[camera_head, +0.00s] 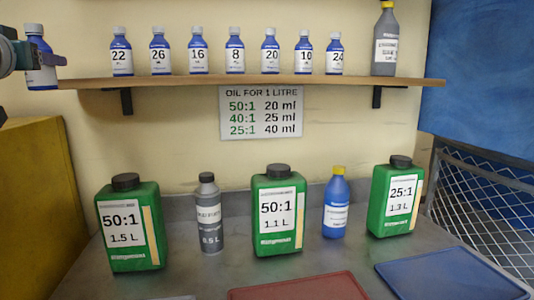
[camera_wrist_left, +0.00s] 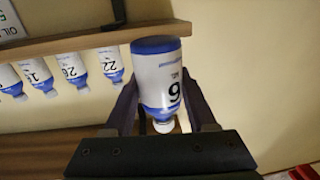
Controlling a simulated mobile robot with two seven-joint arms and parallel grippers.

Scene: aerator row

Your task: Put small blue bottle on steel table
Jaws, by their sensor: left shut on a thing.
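My right gripper is not in view.
The wooden shelf (camera_head: 250,81) holds several numbered small blue bottles (camera_head: 235,55) and a grey bottle (camera_head: 385,45). On the table stand green canisters (camera_head: 277,212), a grey bottle (camera_head: 210,215) and a yellow-capped blue bottle (camera_head: 336,205). Red (camera_head: 300,288) and blue (camera_head: 450,274) mats lie in front.

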